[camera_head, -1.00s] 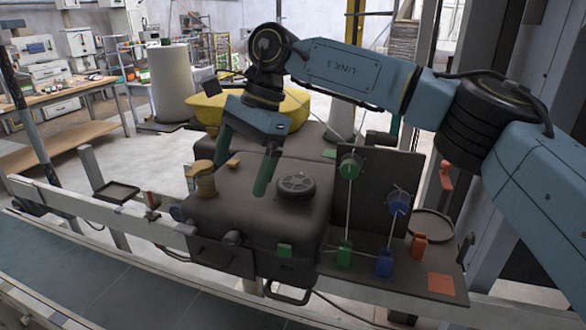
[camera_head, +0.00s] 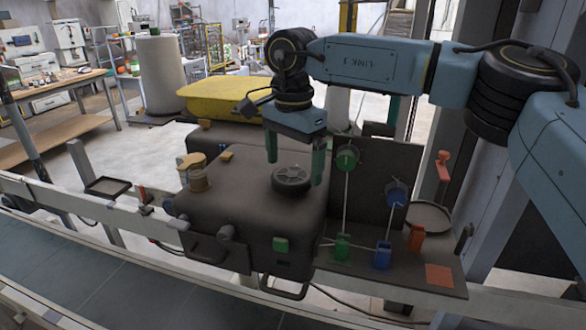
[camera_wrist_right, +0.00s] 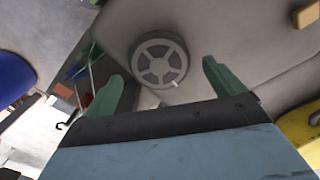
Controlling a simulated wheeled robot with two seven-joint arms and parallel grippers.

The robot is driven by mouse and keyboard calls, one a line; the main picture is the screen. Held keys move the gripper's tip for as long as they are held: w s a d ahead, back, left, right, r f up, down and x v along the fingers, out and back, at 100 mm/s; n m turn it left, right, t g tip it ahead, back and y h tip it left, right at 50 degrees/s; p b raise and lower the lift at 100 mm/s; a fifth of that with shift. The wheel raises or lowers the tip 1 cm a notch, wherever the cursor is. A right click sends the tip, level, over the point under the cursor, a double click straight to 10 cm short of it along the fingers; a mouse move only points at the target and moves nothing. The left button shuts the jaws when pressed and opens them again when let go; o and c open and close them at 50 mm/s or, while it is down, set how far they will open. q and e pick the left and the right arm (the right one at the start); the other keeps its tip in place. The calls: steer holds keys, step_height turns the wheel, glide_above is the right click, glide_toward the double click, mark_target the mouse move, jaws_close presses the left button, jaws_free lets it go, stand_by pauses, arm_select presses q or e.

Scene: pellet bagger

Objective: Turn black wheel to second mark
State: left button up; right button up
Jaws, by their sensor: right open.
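The black wheel (camera_head: 291,180) lies flat on top of the dark machine housing (camera_head: 235,225) in the head view. In the right wrist view the wheel (camera_wrist_right: 160,60) shows spokes and a small white mark on its rim. My right gripper (camera_head: 296,172) is open, pointing down, with its green fingertips above and to either side of the wheel in the head view. In the right wrist view the fingers (camera_wrist_right: 158,83) are apart with nothing between them, and the wheel appears beyond them. I cannot tell whether a finger touches it. My left gripper is not in view.
A dark upright panel (camera_head: 378,190) with green and blue knobs and cords stands close right of the wheel. A tan knob (camera_head: 196,178) stands at the housing's left. A yellow cover (camera_head: 225,97) lies behind. A rail runs along the front.

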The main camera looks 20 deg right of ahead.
steer(key=shift+f, duration=1.1)
steer(key=c, duration=1)
